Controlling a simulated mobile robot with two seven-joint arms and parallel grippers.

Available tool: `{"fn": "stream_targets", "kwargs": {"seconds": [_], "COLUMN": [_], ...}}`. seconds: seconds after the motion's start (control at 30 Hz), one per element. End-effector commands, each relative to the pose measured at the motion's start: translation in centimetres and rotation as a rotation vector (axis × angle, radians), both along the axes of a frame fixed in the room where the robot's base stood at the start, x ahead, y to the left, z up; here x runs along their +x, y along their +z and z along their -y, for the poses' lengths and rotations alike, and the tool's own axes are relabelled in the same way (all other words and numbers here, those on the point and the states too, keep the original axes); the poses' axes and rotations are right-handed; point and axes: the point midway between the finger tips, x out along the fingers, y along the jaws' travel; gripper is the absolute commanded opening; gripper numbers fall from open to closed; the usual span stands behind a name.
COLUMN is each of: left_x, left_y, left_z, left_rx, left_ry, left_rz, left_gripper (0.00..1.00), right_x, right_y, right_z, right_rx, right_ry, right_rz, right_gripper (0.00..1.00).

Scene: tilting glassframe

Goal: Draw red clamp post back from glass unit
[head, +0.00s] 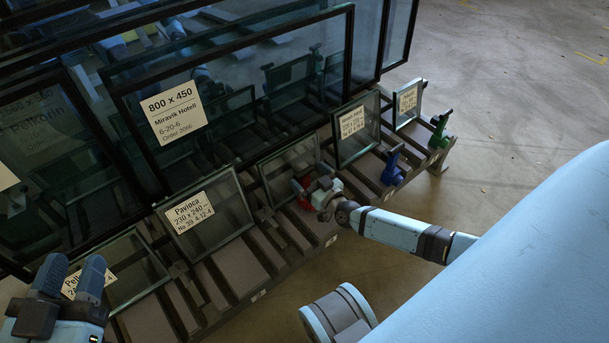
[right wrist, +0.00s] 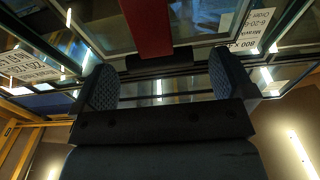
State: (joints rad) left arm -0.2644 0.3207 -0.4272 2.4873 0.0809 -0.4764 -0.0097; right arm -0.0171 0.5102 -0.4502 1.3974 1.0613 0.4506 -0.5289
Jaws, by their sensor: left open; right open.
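The red clamp post (head: 299,187) stands on the rack in front of a small glass unit (head: 283,168) without a visible label. My right gripper (head: 322,184) is at the post and hides part of it. In the right wrist view the red post (right wrist: 146,28) comes down from the top, and its dark end lies between the two open fingers (right wrist: 160,82). No finger is seen pressed on it. Whether the post touches the glass is hidden. My left gripper (head: 72,268) is open and empty at the lower left, in front of a labelled small pane.
A blue clamp post (head: 392,168) and a green one (head: 440,130) stand further right on the rack (head: 228,258). Small labelled panes (head: 356,130) line its front, with large framed glass (head: 240,80) behind. The floor (head: 510,80) at the right is clear.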

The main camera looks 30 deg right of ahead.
Motion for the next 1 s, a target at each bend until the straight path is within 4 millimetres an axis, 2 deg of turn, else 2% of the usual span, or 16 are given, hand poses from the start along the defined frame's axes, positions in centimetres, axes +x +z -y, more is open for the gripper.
{"fn": "stream_targets", "kwargs": {"seconds": [0.1,0.2,0.53,0.57,0.77,0.8,1.0], "left_x": [0.2,0.4,0.4,0.3,0.3,0.3,0.3], "left_y": [-0.2,0.0,0.4,0.4,0.3,0.3,0.8], "left_z": [-0.2,-0.2,-0.3,-0.4,-0.4,-0.4,-0.3], "left_rx": [0.022,0.029,0.041,0.042,0.043,0.043,0.033], "left_ry": [0.004,0.005,0.001,0.001,0.002,0.002,0.001], "left_rz": [0.037,0.058,0.075,0.076,0.073,0.073,0.060], "left_gripper": [0.43,0.43,0.43,0.43,0.43,0.43,0.43], "right_x": [1.5,2.2,2.5,2.5,2.5,2.5,2.0], "right_y": [-0.2,-0.1,0.0,0.0,0.0,0.0,0.1], "right_z": [-0.1,-0.2,-0.2,-0.2,-0.2,-0.2,-0.9], "right_rx": [-0.001,-0.001,-0.001,-0.001,-0.001,-0.001,0.001], "right_ry": [0.000,0.000,0.000,0.000,0.000,0.000,0.000], "right_rz": [0.000,-0.001,-0.001,-0.001,-0.001,-0.001,-0.003], "right_gripper": [1.00,1.00,1.00,0.95,0.49,0.46,0.46]}}
